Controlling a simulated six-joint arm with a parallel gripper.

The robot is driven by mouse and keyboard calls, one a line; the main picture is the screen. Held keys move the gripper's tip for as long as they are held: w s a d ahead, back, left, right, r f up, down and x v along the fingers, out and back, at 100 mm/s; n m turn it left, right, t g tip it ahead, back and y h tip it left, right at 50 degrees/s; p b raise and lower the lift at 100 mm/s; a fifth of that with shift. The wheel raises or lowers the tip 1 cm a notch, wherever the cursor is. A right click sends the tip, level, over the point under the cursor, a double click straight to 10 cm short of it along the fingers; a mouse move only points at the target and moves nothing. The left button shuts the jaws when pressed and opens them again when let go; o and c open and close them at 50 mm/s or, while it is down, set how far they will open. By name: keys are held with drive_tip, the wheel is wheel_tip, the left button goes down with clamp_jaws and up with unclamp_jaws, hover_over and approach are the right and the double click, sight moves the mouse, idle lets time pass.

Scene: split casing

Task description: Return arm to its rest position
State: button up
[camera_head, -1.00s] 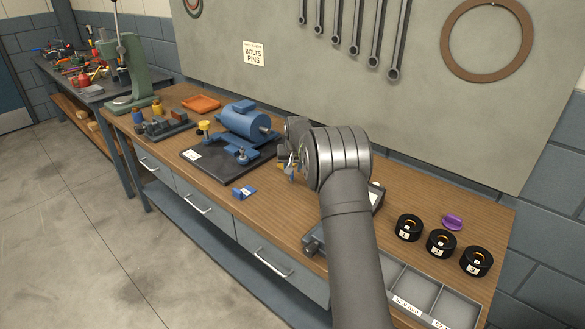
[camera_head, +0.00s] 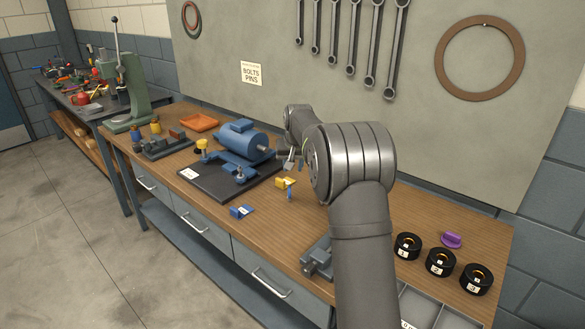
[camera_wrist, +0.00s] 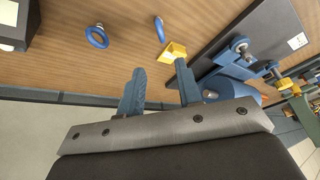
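My gripper (camera_wrist: 159,67) shows two separated blue-grey fingers in the wrist view, with nothing between them. It is raised over the workbench (camera_head: 225,225). In the head view my arm covers most of the gripper. The blue casing (camera_head: 240,143) lies on a black base plate (camera_head: 208,181) left of my arm. It shows partly behind the right finger in the wrist view (camera_wrist: 232,86).
Black numbered cups (camera_head: 440,262) and a purple part (camera_head: 451,240) stand at right. Wrenches (camera_head: 350,45) hang behind.

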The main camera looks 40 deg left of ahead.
sight(290, 188)
drive_tip(key=x, duration=1.2)
drive_tip(key=shift+f, duration=0.25)
wheel_tip(290, 188, up, 3)
drive_tip(key=shift+f, duration=0.1)
drive_tip(key=shift+r, duration=0.7)
